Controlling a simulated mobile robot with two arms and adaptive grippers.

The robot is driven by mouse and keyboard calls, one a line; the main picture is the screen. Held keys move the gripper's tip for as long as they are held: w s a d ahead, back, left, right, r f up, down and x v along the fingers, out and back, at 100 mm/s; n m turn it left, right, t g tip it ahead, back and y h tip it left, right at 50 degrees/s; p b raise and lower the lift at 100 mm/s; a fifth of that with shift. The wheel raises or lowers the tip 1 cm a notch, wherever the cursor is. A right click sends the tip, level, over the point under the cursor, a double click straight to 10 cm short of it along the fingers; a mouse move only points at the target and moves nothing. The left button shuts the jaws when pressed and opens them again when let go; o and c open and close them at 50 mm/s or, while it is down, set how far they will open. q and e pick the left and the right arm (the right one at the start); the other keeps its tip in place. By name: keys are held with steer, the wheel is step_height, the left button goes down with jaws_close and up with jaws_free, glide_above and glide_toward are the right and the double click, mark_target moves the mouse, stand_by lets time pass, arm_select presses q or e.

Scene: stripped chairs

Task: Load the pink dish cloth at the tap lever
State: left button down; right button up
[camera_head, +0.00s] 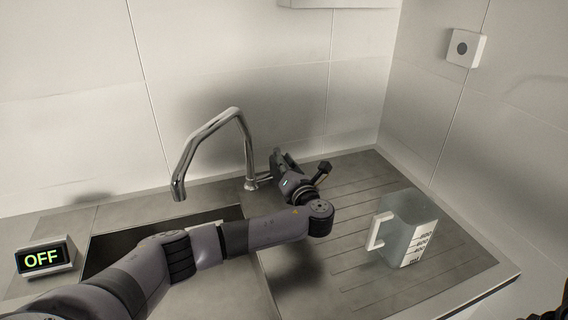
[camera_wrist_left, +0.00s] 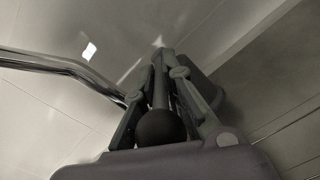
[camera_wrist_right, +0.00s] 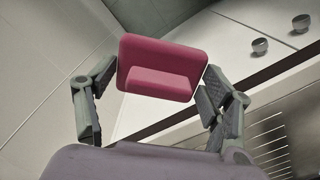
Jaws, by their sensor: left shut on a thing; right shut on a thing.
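The chrome tap (camera_head: 215,125) stands behind the sink, its spout arching left. My left gripper (camera_head: 279,162) is at the right of the tap's base. In the left wrist view its fingers are shut on the tap lever (camera_wrist_left: 160,88), a rod with a dark round knob between the fingers; the lever's foot is largely hidden. The pink dish cloth (camera_wrist_right: 160,68) is a folded, stiff-looking piece with a ledge. My right gripper (camera_wrist_right: 158,92) is shut on it, one finger at each side. The cloth is not in the head view.
A grey measuring jug (camera_head: 406,228) stands on the ribbed drainboard (camera_head: 345,262), right of my left arm. A display reading OFF (camera_head: 45,257) sits left of the sink basin (camera_head: 110,245). A square switch (camera_head: 466,48) is on the right wall. Two round knobs (camera_wrist_right: 260,46) show in the right wrist view.

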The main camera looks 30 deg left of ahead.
steer(key=shift+r, duration=0.15)
arm_select(q)
steer(key=r+p, duration=0.1)
steer(key=p, duration=0.3)
steer(key=shift+g+h, duration=0.3)
steer(key=shift+h, duration=0.1)
arm_select(e)
step_height(320, 180, up, 4)
steer(key=shift+f, duration=0.15)
arm_select(q)
steer(key=shift+p, duration=0.5)
arm_select(e)
steer(key=shift+r, duration=0.5)
arm_select(q)
steer(key=shift+f, duration=0.15)
arm_select(e)
steer(key=shift+f, duration=0.1)
arm_select(q)
steer(key=c, duration=1.7)
jaws_free()
steer(key=shift+s, duration=0.1)
arm_select(e)
steer(key=shift+s, duration=0.1)
arm_select(q)
steer(key=shift+o, duration=0.2)
steer(key=shift+d, duration=0.1)
steer(key=shift+w, duration=0.2)
